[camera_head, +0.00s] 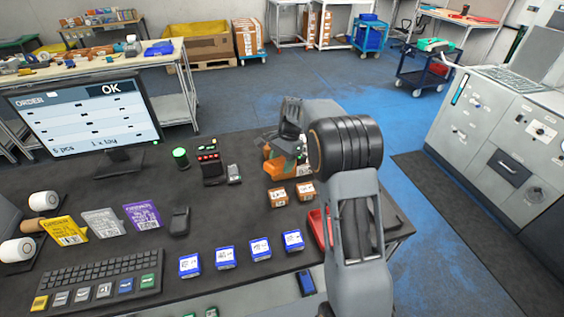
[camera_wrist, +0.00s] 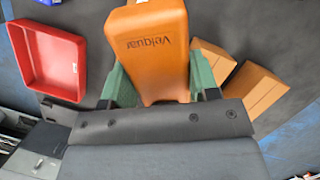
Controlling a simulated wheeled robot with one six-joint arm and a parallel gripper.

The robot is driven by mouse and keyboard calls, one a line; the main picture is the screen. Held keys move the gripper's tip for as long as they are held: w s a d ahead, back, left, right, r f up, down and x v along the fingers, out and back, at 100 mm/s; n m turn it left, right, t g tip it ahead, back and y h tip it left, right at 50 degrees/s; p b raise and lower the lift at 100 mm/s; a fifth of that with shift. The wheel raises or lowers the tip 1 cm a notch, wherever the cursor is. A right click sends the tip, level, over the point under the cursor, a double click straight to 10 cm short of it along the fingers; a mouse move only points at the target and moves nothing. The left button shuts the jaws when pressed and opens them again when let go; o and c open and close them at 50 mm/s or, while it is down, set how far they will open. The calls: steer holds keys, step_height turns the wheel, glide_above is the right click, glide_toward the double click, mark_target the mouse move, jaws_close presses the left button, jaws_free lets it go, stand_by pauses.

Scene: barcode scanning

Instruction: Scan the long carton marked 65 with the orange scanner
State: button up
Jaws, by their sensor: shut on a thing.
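My gripper (camera_head: 283,152) is shut on the orange scanner (camera_head: 281,168) at the far right part of the dark table. In the wrist view the scanner (camera_wrist: 155,48) sits between the green finger pads (camera_wrist: 160,82), with the word "Velquar" on its body. Two small brown cartons (camera_head: 277,196) (camera_head: 306,190) lie on the table just in front of the scanner. They also show in the wrist view, to the right of the scanner (camera_wrist: 214,62) (camera_wrist: 256,90). Their labels are too small to read, so I cannot tell which carton is marked 65.
A red tray (camera_head: 319,228) lies in front of the cartons, partly behind my arm. Several blue-and-white boxes (camera_head: 225,257) stand in a row at the front. A monitor (camera_head: 85,115) reading "ORDER" and "OK" stands at the left, behind a keyboard (camera_head: 95,279). The table's middle is fairly clear.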

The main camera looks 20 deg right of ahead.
mark_target(282, 161)
step_height(282, 161, up, 12)
steer(key=p, duration=0.9)
steer(key=shift+d, duration=0.1)
